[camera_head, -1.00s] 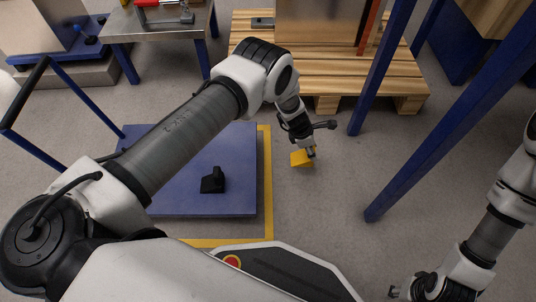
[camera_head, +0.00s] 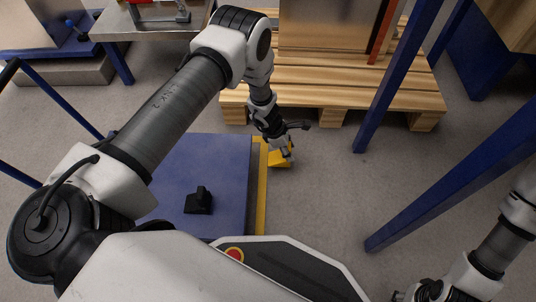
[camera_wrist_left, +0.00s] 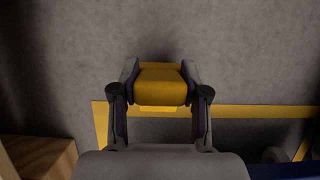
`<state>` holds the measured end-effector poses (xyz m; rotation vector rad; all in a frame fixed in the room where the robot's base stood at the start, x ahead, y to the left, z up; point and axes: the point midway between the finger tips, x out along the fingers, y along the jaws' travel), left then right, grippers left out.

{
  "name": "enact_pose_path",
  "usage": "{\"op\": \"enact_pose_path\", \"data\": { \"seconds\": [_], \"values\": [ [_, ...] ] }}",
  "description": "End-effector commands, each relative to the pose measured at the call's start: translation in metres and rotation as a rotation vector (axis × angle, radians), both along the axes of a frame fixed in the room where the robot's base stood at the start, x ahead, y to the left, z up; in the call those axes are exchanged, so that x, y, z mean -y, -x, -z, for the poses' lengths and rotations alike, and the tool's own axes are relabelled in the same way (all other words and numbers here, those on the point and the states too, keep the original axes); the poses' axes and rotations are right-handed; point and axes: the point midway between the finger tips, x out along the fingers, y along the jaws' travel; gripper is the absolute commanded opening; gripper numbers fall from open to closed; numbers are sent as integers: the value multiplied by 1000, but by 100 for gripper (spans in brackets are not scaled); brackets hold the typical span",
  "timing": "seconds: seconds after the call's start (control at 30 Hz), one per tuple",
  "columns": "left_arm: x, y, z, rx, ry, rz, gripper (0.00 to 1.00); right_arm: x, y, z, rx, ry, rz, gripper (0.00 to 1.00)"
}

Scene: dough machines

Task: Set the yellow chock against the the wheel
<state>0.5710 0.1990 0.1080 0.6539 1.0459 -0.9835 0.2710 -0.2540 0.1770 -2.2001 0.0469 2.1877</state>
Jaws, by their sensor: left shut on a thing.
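My left gripper (camera_head: 286,152) is shut on the yellow chock (camera_head: 279,161), just right of the blue platform (camera_head: 225,165) and by the yellow floor line. In the left wrist view the chock (camera_wrist_left: 160,84) sits between both fingers of the gripper (camera_wrist_left: 160,80). A grey rounded part (camera_wrist_left: 274,155), perhaps the wheel, shows at the lower right of that view beside a blue edge; no wheel is clear in the head view. My right gripper (camera_head: 428,291) is at the bottom edge, partly cut off; its fingers are unclear.
A yellow line (camera_head: 261,190) runs along the platform's right side. A black block (camera_head: 198,203) sits on the platform. A wooden pallet (camera_head: 335,85) stands behind my left gripper. Blue posts (camera_head: 400,75) rise at the right. Grey floor (camera_head: 325,185) between is clear.

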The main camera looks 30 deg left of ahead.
Motion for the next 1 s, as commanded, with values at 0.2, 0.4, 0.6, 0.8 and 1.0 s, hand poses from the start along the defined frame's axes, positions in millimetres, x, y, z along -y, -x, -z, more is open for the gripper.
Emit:
{"op": "enact_pose_path", "data": {
  "seconds": [0.2, 0.4, 0.6, 0.8, 1.0],
  "values": [
    [-43, 20, 3, 0, 2, -4, 0, 0, -1, 18, 2, 0, 3, 40],
    [-62, 30, 2, 1, 2, -2, 0, 1, -1, 24, 4, 0, 5, 40],
    [-63, 30, 39, 1, 1, 2, 0, 1, -10, 57, 27, 5, -7, 40],
    [-63, 30, 35, 1, 1, 2, 0, 1, -11, 52, 30, 6, -9, 40],
    [-62, 31, 38, 1, 1, 1, 63, 1, -12, 55, 32, 6, -10, 40]
  ]
}}
